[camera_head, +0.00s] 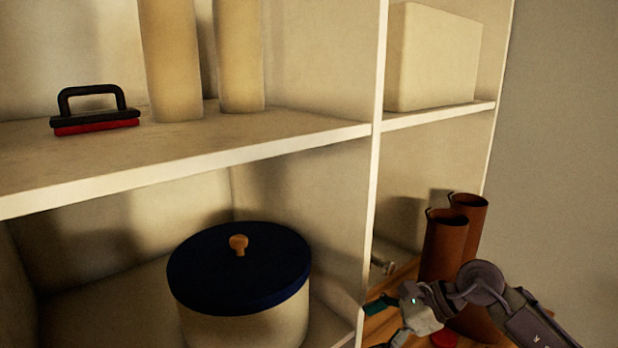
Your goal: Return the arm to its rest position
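My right arm reaches in from the lower right corner. My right gripper (378,325) points left near the bottom edge, beside the shelf's upright divider. Its two fingers look spread apart, with nothing visible between them; the lower one is near the frame's bottom edge. The arm passes in front of two brown cylinders (446,245) and hides their lower parts. My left gripper is not in view.
A white shelf unit (250,150) fills the left and middle. It holds a round box with a dark blue lid (240,268), a black-handled red brush (95,115), tall beige cylinders (172,60) and a beige box (435,58). A wooden surface (385,325) lies under the gripper.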

